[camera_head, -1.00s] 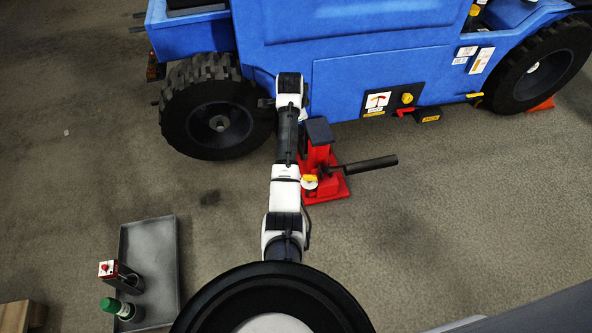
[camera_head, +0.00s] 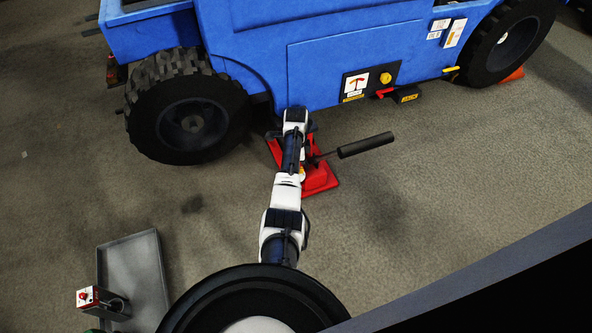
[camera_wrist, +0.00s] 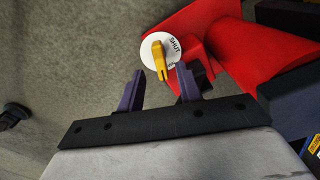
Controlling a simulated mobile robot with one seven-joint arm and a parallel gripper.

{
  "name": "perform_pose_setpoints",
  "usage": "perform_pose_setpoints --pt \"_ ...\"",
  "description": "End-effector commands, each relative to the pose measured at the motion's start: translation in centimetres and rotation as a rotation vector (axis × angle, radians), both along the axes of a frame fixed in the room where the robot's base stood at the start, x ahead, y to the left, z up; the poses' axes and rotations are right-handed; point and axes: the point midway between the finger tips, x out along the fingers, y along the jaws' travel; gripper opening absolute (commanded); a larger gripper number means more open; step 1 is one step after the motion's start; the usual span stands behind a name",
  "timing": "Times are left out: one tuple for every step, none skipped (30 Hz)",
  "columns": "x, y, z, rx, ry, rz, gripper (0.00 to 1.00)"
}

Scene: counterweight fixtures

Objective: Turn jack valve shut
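The red jack (camera_head: 322,182) stands on the floor beside the blue vehicle, with its black bar handle (camera_head: 365,145) sticking out to the right. My arm hides much of it in the head view. In the wrist view, the jack's red body (camera_wrist: 225,38) carries the valve, a white round dial (camera_wrist: 176,58) marked SHUT with a yellow lever (camera_wrist: 159,56). The lever points down toward my gripper, not at the word SHUT. My gripper (camera_wrist: 160,70) is open, its two fingers apart, with the lever's end around the gap between the fingertips. I cannot tell whether they touch.
The blue vehicle (camera_head: 270,60) stands close behind the jack, with a large black tyre (camera_head: 190,120) to the left. A grey tray (camera_head: 140,275) with a small red-and-white box (camera_head: 88,298) lies at lower left. The floor to the right is clear.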

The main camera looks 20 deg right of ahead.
Motion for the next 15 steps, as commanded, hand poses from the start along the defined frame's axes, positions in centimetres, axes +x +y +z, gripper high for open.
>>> perform_pose_setpoints --pt "0.0 0.0 -1.2 0.0 0.0 0.0 0.35" --pt "0.0 0.0 -1.6 0.0 0.0 0.0 0.35" --pt "0.0 0.0 -2.1 0.0 0.0 0.0 0.35" --pt "0.0 0.0 -2.4 0.0 0.0 0.0 0.35" --pt "0.0 0.0 -2.7 0.0 -0.001 0.0 0.35" --pt "0.1 -0.1 -3.0 0.0 -0.001 0.0 0.35" --pt "0.0 -0.1 -3.1 0.0 -0.001 0.0 0.35" --pt "0.0 -0.1 -3.3 0.0 -0.001 0.0 0.35" --pt "0.0 0.0 -3.4 0.0 -0.001 0.0 0.35" --pt "0.0 0.0 -3.5 0.0 -0.001 0.0 0.35" --pt "0.0 0.0 -3.5 -0.001 -0.002 0.0 0.35" --pt "0.0 0.0 -3.5 -0.001 -0.002 0.0 0.35" --pt "0.0 0.0 -3.5 -0.001 -0.002 0.0 0.35" --pt "0.0 0.0 -3.5 -0.001 -0.002 0.0 0.35" --pt "0.0 0.0 -3.5 -0.001 -0.002 0.0 0.35"
